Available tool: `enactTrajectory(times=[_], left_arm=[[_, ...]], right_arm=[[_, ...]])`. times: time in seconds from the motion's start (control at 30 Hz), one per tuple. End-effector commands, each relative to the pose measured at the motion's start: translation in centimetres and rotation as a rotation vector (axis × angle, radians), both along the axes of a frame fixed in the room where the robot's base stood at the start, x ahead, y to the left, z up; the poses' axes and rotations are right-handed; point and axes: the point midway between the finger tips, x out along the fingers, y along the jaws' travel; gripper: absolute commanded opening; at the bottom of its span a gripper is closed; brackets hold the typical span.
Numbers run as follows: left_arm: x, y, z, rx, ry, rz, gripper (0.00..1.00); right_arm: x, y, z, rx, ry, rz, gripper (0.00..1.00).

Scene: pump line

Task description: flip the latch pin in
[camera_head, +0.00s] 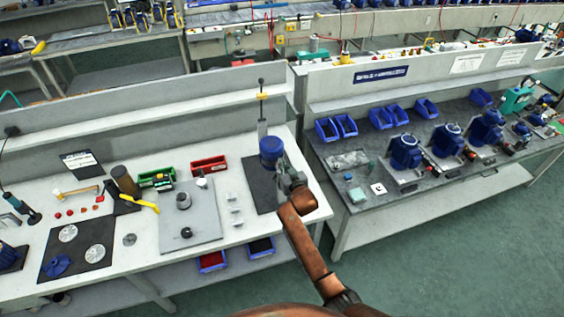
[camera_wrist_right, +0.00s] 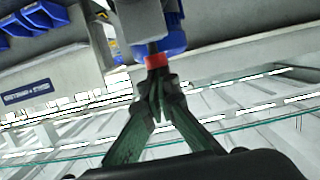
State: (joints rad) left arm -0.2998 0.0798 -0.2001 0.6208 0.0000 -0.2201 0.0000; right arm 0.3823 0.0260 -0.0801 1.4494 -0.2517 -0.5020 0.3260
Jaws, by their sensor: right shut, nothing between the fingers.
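A blue pump or motor body (camera_head: 271,148) stands on a dark mat (camera_head: 258,188) near the right end of the white bench. My right gripper (camera_head: 289,175) is just in front of it, to its lower right. In the right wrist view the gripper (camera_wrist_right: 158,82) is shut, its green-black fingers together with nothing held. A small red piece (camera_wrist_right: 155,60) on a dark stem, possibly the latch pin, is right at the fingertips. Contact cannot be told. A grey block (camera_wrist_right: 137,20) and blue body (camera_wrist_right: 174,32) are above it. My left gripper is out of view.
A grey plate (camera_head: 205,212) with small parts, a green bin (camera_head: 157,177) and a red bin (camera_head: 209,164) lie left of the mat. A thin upright post with a yellow part (camera_head: 262,96) stands behind the blue body. A second bench (camera_head: 350,207) is at right.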

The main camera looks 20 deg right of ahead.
Motion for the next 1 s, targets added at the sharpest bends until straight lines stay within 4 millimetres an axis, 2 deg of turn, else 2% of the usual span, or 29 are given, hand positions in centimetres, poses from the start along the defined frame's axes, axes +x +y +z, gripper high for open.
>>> enactTrajectory(times=[0.03,0.4,0.57,0.77,0.83,1.0], left_arm=[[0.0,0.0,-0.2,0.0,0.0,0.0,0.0],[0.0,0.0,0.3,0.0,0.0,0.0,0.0],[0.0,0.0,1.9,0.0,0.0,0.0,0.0],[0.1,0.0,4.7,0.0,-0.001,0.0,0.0],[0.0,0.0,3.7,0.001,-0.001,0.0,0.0],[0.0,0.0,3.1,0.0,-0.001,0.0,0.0]], right_arm=[[0.0,0.0,-0.5,0.002,0.004,0.0,0.0],[-0.1,0.0,-0.2,0.002,0.009,0.0,0.0],[0.0,0.1,1.6,0.002,0.005,0.0,0.0],[0.0,0.3,4.9,0.001,-0.001,0.004,0.0],[-1.7,0.2,4.3,0.001,-0.003,0.004,0.0],[-4.9,0.1,5.0,0.001,-0.003,0.004,0.0]])
